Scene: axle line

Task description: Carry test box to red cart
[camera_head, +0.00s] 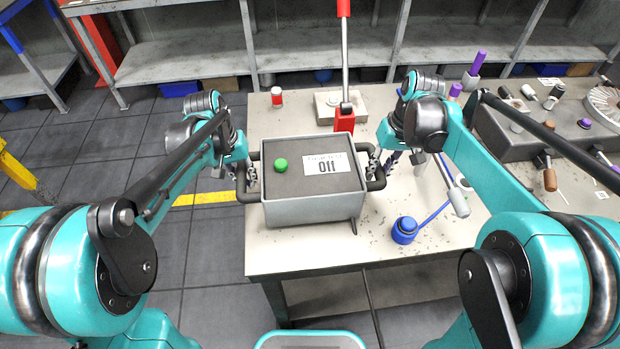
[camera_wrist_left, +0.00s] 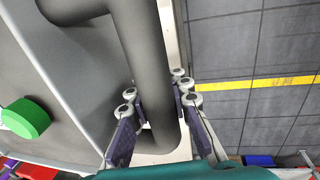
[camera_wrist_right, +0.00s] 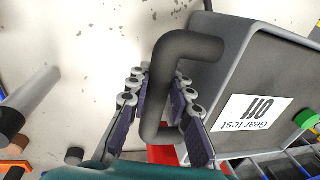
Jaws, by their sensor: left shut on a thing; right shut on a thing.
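The grey test box (camera_head: 315,207) has a dark top with a green button (camera_head: 281,165) and a white label (camera_head: 326,168) reading "Off". It is at the left end of the worktable, over its left edge. My left gripper (camera_head: 250,172) is shut on the box's left dark handle, which runs between the fingers in the left wrist view (camera_wrist_left: 160,125). My right gripper (camera_head: 376,165) is shut on the right handle, also between the fingers in the right wrist view (camera_wrist_right: 165,95). Whether the box touches the tabletop is hard to tell. No red cart is recognisable.
The worktable (camera_head: 440,235) also bears a red lever press (camera_head: 344,115) behind the box, a blue bottle (camera_head: 404,230) to its right, and a machine with tools (camera_head: 550,140) farther right. Grey shelves (camera_head: 185,62) line the back. Floor (camera_head: 110,150) left of the table is clear.

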